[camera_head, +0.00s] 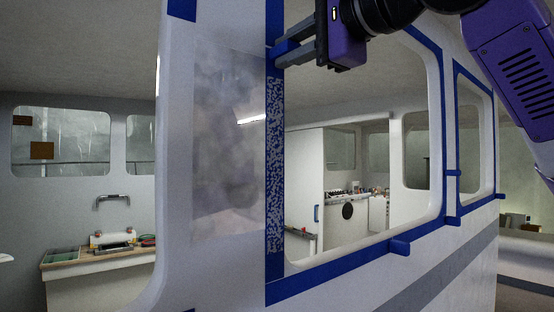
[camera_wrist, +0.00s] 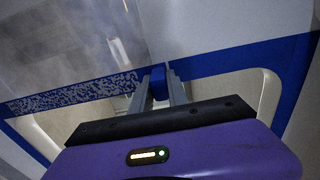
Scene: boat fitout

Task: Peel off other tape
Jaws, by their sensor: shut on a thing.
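Blue masking tape runs around the large cabin window, with a plain bottom strip (camera_head: 345,271). The left vertical strip (camera_head: 276,170) is speckled with pale patches; it also shows in the wrist view (camera_wrist: 75,96). My gripper (camera_head: 282,50) is at the window's upper left corner. In the wrist view my gripper (camera_wrist: 159,84) has its two grey fingers shut on a small blue tape tab (camera_wrist: 158,82). The tape beside the tab still lies on the wall. Another blue tab (camera_head: 400,246) sticks out from the bottom strip.
A smaller taped window (camera_head: 473,135) is to the right, with a small tab at its left edge. A workbench (camera_head: 95,262) with tools is at the far left.

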